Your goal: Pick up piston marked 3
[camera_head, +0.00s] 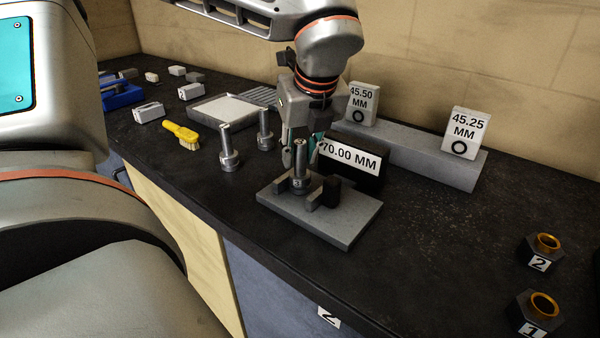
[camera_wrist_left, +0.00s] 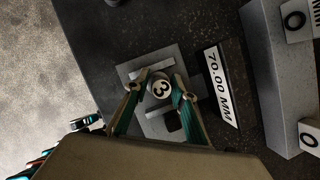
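The piston marked 3 (camera_head: 299,173) stands upright on a grey fixture plate (camera_head: 345,222), a silver rod with a wider foot. In the left wrist view its round end with the white 3 (camera_wrist_left: 160,88) faces the camera. My left gripper (camera_head: 302,150) is over the plate, pointing down at the piston. In the left wrist view its two fingers (camera_wrist_left: 160,78) are spread, one on each side of the piston. The right finger looks very close to it; I cannot tell whether they touch. My right gripper is not in view.
A 70.00 MM sign (camera_head: 350,158) stands close behind the plate. Two similar pistons (camera_head: 227,150) (camera_head: 264,130) stand to the left, near a yellow brush (camera_head: 182,134). Nuts marked 2 (camera_head: 541,252) and 1 (camera_head: 538,310) lie at right. The bench between plate and nuts is clear.

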